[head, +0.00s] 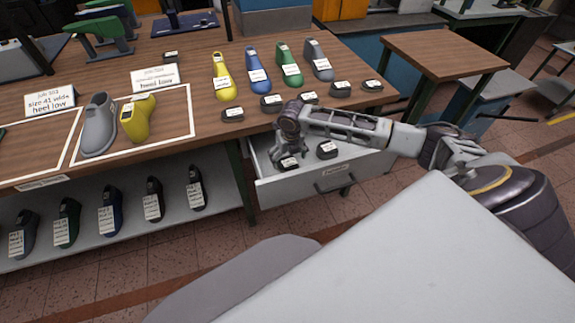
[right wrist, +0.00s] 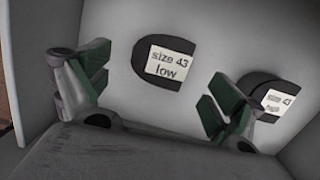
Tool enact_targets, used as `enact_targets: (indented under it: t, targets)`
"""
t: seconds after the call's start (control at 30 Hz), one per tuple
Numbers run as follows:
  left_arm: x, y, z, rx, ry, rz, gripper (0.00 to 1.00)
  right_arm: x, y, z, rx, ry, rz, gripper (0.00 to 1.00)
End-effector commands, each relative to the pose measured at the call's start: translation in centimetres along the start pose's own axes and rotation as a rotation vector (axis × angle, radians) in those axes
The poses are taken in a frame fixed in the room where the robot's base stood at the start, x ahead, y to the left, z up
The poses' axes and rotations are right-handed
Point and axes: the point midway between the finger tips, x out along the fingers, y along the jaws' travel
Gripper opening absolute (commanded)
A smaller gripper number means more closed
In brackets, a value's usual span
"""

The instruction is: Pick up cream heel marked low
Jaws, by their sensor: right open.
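In the right wrist view a dark heel (right wrist: 166,62) bears a white label reading "size 43 low". It looks dark grey or black, not cream. A second dark heel (right wrist: 268,97) to its right has a label that seems to read "size 43 high"; a finger covers part of it. The head view shows two labelled heels, one at the left (head: 289,163) and one at the right (head: 327,150), in the open drawer (head: 330,183). My right gripper (head: 289,152) is open and empty over the drawer's left part. The low heel lies beyond its fingers (right wrist: 155,80). My left gripper is out of view.
Several dark heels, including one (head: 271,103), lie along the table edge above the drawer. Yellow, blue, green and grey lasts (head: 318,62) stand behind them. A grey last (head: 99,125) and a yellow last (head: 137,118) stand in a white-outlined area. The drawer walls are close around my gripper.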

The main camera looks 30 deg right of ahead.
Motion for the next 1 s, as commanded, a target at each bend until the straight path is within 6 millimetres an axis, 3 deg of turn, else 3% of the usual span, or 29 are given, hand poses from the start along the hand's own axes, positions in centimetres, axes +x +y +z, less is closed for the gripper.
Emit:
enact_targets:
  t: [0.33, 0.53, 0.87, 1.0]
  targets:
    - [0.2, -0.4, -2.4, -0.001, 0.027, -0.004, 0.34, 3.6, 0.0, 0.2, -0.001, 0.002, 0.000, 0.93]
    - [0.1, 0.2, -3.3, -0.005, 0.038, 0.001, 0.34, 4.0, 0.0, 0.2, -0.001, 0.001, 0.000, 0.93]
    - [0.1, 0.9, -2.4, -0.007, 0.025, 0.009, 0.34, 4.0, 0.0, 0.2, -0.001, 0.001, 0.000, 0.93]
    - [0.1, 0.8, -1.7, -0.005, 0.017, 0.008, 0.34, 4.0, 0.0, 0.2, -0.001, 0.001, -0.001, 0.79]
